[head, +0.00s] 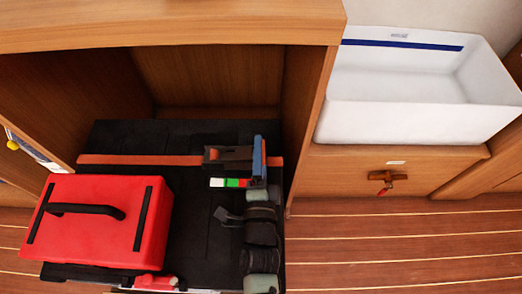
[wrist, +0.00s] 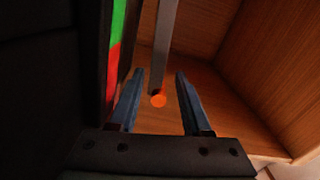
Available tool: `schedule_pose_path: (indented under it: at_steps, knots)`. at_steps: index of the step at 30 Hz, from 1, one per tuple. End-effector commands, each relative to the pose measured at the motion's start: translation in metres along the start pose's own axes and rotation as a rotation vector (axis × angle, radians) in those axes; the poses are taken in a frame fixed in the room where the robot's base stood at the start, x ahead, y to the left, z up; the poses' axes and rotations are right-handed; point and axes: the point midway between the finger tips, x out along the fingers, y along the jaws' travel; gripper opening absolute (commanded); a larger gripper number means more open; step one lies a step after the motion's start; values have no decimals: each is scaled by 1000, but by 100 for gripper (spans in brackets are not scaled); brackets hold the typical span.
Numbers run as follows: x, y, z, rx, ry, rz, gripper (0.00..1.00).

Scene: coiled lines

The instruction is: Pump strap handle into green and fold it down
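The orange strap (head: 140,160) runs across the top of a black case (head: 190,225) in the cabinet. A dark ratchet (head: 228,154) sits on it at the right. A gauge with white, green and red bands (head: 230,183) lies in front of the ratchet; its green and red bands also show in the wrist view (wrist: 116,35). My gripper (head: 258,150) is at the ratchet's right end. In the wrist view my gripper (wrist: 160,74) has its blue fingers apart, with a grey bar with an orange end (wrist: 164,45), seemingly the handle, between them. Gaps show on both sides. No gauge pointer is discernible.
A red box with a black handle (head: 95,225) lies at the left of the case. The cabinet's right wall (head: 308,130) is close beside my gripper. A white basin (head: 400,115) stands on the right, above a wooden latch (head: 383,178). The plank floor is clear.

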Motion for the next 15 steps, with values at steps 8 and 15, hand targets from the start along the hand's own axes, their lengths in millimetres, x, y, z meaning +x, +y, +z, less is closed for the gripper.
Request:
schedule_pose_path:
  at_steps: [8, 15]
  knots:
    - [-1, 0, -1, -1, 2, 1, 48]
    - [-28, -1, -1, -2, 0, 4, 48]
